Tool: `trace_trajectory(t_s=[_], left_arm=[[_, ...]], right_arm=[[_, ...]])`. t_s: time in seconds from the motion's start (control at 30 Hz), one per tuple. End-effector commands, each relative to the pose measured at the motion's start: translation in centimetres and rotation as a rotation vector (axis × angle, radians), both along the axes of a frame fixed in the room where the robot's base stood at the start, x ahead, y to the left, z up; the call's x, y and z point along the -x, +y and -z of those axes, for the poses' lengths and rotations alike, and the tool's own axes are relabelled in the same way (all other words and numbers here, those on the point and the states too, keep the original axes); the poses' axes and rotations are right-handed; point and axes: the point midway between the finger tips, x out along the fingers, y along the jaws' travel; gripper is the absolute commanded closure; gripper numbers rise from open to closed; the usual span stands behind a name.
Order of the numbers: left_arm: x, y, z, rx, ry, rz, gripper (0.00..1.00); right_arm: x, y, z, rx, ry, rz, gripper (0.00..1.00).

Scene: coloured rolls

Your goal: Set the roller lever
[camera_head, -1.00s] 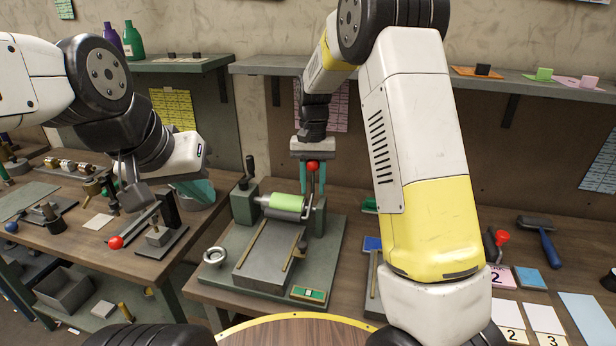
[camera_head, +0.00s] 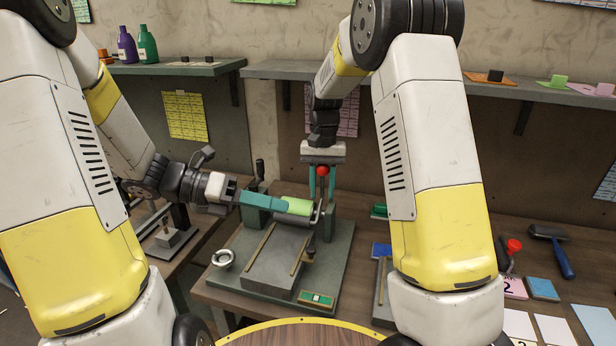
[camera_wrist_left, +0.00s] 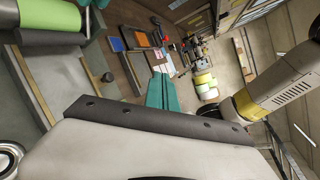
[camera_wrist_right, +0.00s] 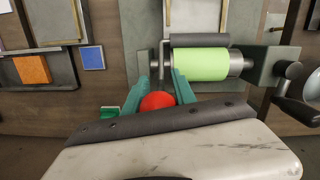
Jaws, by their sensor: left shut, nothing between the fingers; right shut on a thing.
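The roller machine (camera_head: 335,270) stands on the bench, with a light green roller (camera_head: 300,207) between its side posts. The roller also shows in the right wrist view (camera_wrist_right: 200,64) and at the upper left of the left wrist view (camera_wrist_left: 48,20). The lever's red knob (camera_head: 323,171) is between my right gripper's (camera_head: 322,192) teal fingers, which are shut on it; the right wrist view shows the red knob (camera_wrist_right: 158,101) close up. My left gripper (camera_head: 282,204) is shut and empty. It overlaps the roller's left end in the head view; I cannot tell whether they touch.
A black-handled crank (camera_head: 260,172) stands at the machine's left post. A silver ring (camera_head: 222,258) lies on the base's left, and a small green panel (camera_head: 316,299) is at its front. A red-knobbed tool (camera_head: 513,247) and a blue-handled tool (camera_head: 562,255) lie to the right.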

Motion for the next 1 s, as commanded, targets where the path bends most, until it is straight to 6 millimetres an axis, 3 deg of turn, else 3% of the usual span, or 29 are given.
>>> trace_trajectory(t_s=[0.2,0.4,0.5,0.67,1.0], left_arm=[[-5.1,2.2,1.6,0.274,0.44,-0.273,1.0],[-7.4,3.7,2.5,0.409,0.621,-0.38,1.0],[-7.9,3.6,2.6,0.427,0.647,-0.394,1.0],[-8.5,1.6,2.5,0.429,0.651,-0.392,1.0],[-10.7,-5.3,2.4,0.426,0.648,-0.389,1.0]], right_arm=[[-0.2,0.1,-0.2,-0.001,-0.006,0.0,1.0],[-0.2,0.1,-0.2,-0.001,-0.007,-0.001,1.0],[-0.2,0.1,-0.2,-0.001,-0.007,-0.001,1.0],[-0.2,0.1,-0.2,-0.002,-0.007,-0.001,1.0],[-0.2,0.1,-0.2,-0.002,-0.007,-0.001,1.0]])
